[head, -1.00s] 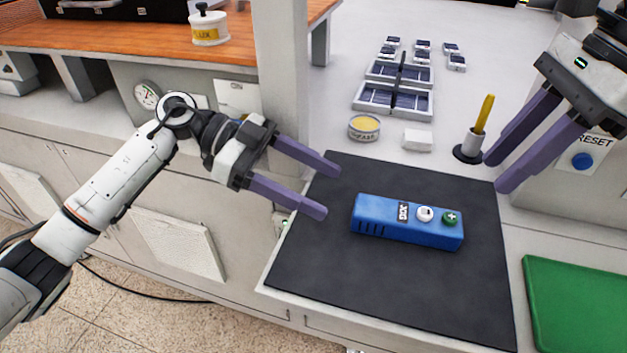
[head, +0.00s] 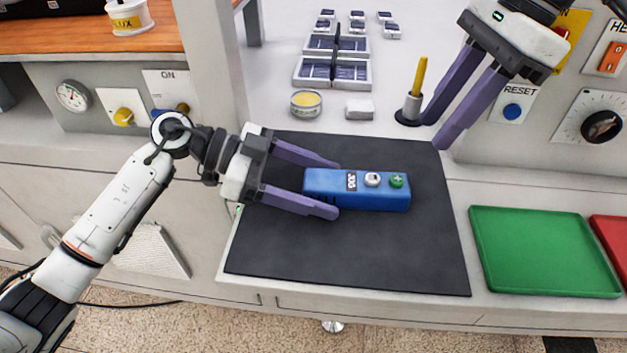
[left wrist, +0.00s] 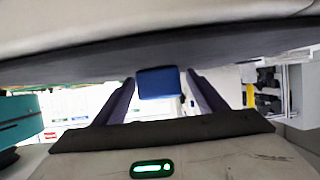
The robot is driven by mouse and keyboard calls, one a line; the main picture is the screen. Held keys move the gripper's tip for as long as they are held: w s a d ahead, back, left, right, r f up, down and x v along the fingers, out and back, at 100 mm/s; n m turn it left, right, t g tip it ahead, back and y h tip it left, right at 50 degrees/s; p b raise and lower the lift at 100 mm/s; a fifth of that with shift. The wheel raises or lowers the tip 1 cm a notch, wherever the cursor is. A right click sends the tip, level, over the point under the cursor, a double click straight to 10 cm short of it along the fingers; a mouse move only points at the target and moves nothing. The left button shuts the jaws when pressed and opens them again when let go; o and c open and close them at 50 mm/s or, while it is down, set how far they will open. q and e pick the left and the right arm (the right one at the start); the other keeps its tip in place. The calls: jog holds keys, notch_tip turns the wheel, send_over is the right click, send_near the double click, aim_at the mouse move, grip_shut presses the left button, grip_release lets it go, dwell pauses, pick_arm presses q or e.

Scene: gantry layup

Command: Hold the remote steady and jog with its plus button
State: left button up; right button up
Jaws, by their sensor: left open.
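The blue remote (head: 335,190) lies flat on the dark mat (head: 345,255), with a JOG label, a white button (head: 372,180) and a green plus button (head: 397,181) on top. My left gripper (head: 337,189) is open, its purple fingers on either side of the remote's left end. In the left wrist view the remote's blue end (left wrist: 158,83) shows between the fingers, with a gap at each side. My right gripper (head: 433,134) is open and empty, above the mat's back right corner, away from the buttons.
A yellow-handled tool in a holder (head: 413,103) stands beside my right fingertips. A round tin (head: 306,103), a white block (head: 359,109) and solar panels (head: 334,71) are behind the mat. A green tray (head: 540,250) lies to the right. The mat's front is clear.

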pick_arm(q)
jog(key=c, duration=1.2)
jog(key=shift+c, duration=0.7)
pick_arm(e)
jog(key=shift+c, duration=0.8)
grip_shut()
